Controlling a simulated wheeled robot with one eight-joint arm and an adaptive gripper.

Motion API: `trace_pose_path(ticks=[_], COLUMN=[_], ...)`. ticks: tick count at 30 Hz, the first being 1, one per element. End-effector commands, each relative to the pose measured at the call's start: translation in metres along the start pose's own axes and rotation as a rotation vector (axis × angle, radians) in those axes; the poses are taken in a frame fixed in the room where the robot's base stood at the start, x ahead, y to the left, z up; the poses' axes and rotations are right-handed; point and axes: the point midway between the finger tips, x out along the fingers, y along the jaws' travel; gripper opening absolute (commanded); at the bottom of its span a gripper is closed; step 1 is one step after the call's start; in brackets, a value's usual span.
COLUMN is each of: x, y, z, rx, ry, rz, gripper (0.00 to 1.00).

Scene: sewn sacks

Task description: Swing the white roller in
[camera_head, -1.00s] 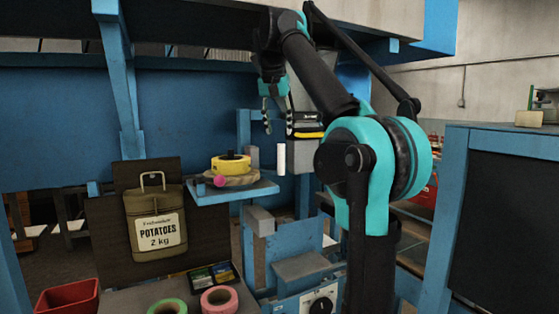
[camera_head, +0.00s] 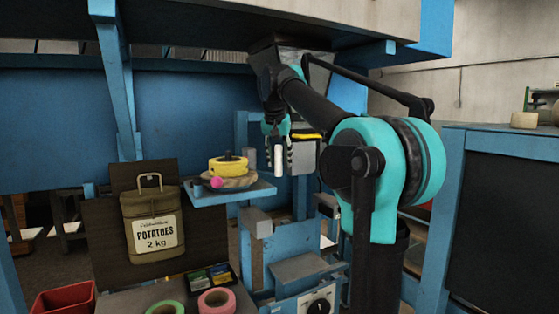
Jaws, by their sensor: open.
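The white roller (camera_head: 278,161) stands upright, a short white cylinder right of the small blue shelf. My gripper (camera_head: 278,160) is at it, with its fingers pointing down and open. One dark finger shows on each side of the roller. I cannot tell whether either finger touches it. The mount behind the roller is partly hidden by the gripper and my arm.
A blue shelf (camera_head: 240,192) left of the gripper holds a yellow spool (camera_head: 229,165) and a pink ball (camera_head: 216,182). A potato sack (camera_head: 153,222) hangs on a dark board. Tape rolls (camera_head: 216,301) lie below. A grey block (camera_head: 258,222) juts out under the shelf.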

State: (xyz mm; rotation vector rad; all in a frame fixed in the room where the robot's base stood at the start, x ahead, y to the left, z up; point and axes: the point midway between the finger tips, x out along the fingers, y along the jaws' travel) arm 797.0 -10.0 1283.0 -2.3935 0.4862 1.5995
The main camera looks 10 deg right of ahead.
Motion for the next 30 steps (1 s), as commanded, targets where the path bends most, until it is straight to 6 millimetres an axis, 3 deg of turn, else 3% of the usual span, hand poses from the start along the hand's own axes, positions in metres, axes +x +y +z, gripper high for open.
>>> trace_pose_path(ticks=[7,17,30], x=[0.0001,-0.0001,-0.0003], y=[0.0,0.0,0.0001], z=[0.0,0.0,0.0], rx=[0.0,0.0,0.0], ry=[0.0,0.0,0.0], rz=[0.0,0.0,0.0], gripper=[0.4,0.0,0.0])
